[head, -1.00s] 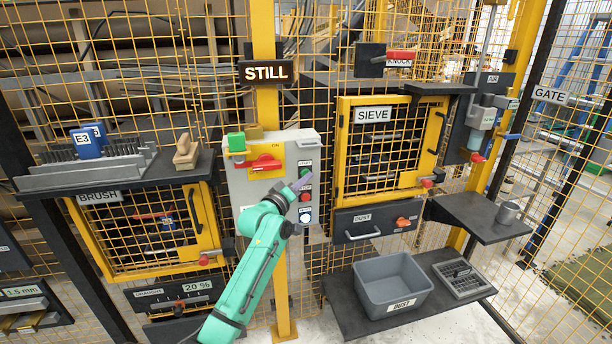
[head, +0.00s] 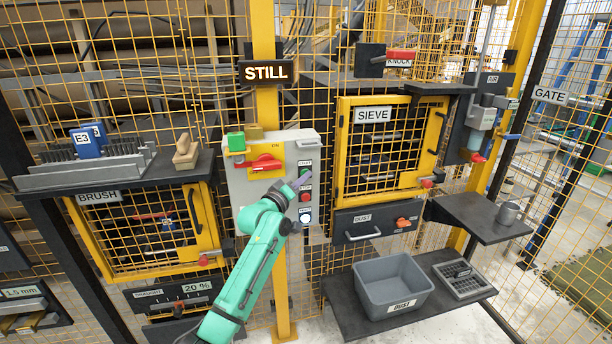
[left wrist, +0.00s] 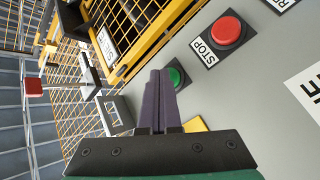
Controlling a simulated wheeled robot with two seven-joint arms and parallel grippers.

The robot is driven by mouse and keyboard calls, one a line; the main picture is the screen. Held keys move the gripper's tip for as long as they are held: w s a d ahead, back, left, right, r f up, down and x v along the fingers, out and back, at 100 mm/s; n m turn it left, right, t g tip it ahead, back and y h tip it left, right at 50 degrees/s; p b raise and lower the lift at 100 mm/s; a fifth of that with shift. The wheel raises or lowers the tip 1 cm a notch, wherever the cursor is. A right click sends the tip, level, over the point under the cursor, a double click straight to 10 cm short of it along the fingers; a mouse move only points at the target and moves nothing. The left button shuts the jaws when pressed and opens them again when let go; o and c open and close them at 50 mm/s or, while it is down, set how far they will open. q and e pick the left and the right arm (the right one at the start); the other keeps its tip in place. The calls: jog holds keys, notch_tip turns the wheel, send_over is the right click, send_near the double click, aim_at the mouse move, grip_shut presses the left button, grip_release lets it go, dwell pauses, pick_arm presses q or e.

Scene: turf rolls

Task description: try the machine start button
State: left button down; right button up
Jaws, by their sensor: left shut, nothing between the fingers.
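The grey control box (head: 240,185) hangs on the yellow post. Its green start button (head: 305,171) is at the top of a button column, with a red stop button (head: 305,197) below. My left gripper (head: 308,178) is shut and empty, its fingertips just below the green button in the head view. In the left wrist view the shut purple fingers (left wrist: 159,76) lie right beside the green button (left wrist: 178,76) and overlap its edge; I cannot tell if they touch it. The red button marked STOP (left wrist: 226,30) is clear of them. My right gripper is not in view.
A sign reading STILL (head: 266,72) is above the box. A red switch (head: 265,163) and a green block (head: 236,142) are left of the buttons. Yellow mesh doors, BRUSH (head: 98,197) and SIEVE (head: 373,115), flank the box. A grey bin (head: 392,285) stands lower right.

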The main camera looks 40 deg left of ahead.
pick_arm(q)
jog(key=shift+s+d+p, duration=0.55)
jog(key=shift+d+p, duration=0.1)
jog(key=shift+p, duration=0.1)
jog(key=s+d+p, duration=0.1)
jog(key=d+p, duration=0.1)
jog(key=s+d+p, duration=0.1)
jog(key=d, duration=0.1)
jog(key=shift+s+p, duration=0.4)
dwell(0.5)
